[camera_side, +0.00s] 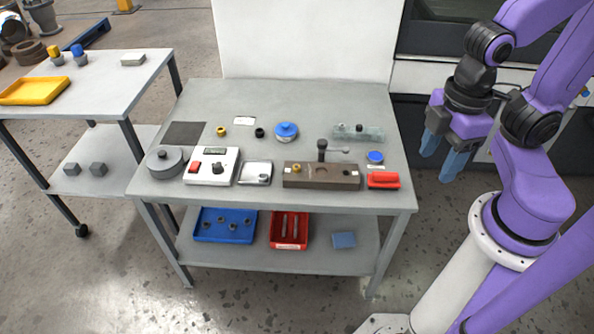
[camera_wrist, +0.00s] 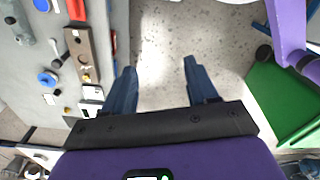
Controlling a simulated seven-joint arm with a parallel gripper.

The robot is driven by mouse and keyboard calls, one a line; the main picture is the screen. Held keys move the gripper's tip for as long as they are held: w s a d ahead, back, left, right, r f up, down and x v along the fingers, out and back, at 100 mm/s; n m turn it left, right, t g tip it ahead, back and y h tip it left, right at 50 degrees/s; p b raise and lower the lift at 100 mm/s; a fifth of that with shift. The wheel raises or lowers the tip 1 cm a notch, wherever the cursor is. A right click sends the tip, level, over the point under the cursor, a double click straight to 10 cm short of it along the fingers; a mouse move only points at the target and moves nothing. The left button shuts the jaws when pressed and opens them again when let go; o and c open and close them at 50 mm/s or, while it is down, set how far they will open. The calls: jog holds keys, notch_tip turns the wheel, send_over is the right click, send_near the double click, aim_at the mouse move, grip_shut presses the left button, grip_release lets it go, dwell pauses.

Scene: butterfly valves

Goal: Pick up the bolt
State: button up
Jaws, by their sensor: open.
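I cannot tell for certain which small part is the bolt. A small metal part (camera_side: 264,179) lies in the shallow silver tray (camera_side: 250,181) on the tabletop. A small brass-coloured part (camera_side: 298,169) sits on the brown fixture block (camera_side: 328,181); it also shows in the wrist view (camera_wrist: 87,78). Thin silver rods (camera_side: 290,226) lie in the red bin (camera_side: 289,243) on the lower shelf. My gripper (camera_side: 442,161) is open and empty, off the table's right side, fingers pointing down. In the wrist view its fingers (camera_wrist: 159,68) are wide apart above bare floor.
The grey table (camera_side: 235,100) also holds a grey round part (camera_side: 165,160), a white control box (camera_side: 211,166), a blue-topped part (camera_side: 286,131), a clear valve body (camera_side: 358,134) and a red block (camera_side: 383,180). A blue tray (camera_side: 225,238) stands below. A side cart (camera_side: 110,90) is left.

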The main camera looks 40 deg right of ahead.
jog(key=w+a+m, duration=0.4)
jog(key=w+m, duration=0.2)
jog(key=w, duration=0.2)
jog(key=m, duration=2.5)
send_over(297, 167)
notch_tip(297, 167, down, 14)
jog(key=r, duration=0.1)
jog(key=f, duration=1.2)
jog(key=shift+s+f, duration=0.1)
jog(key=shift+s, duration=0.2)
jog(key=shift+w+f, duration=0.2)
jog(key=shift+f, duration=1.1)
jog(key=shift+w+f, duration=0.2)
jog(key=shift+f, duration=1.1)
jog(key=shift+c, duration=0.3)
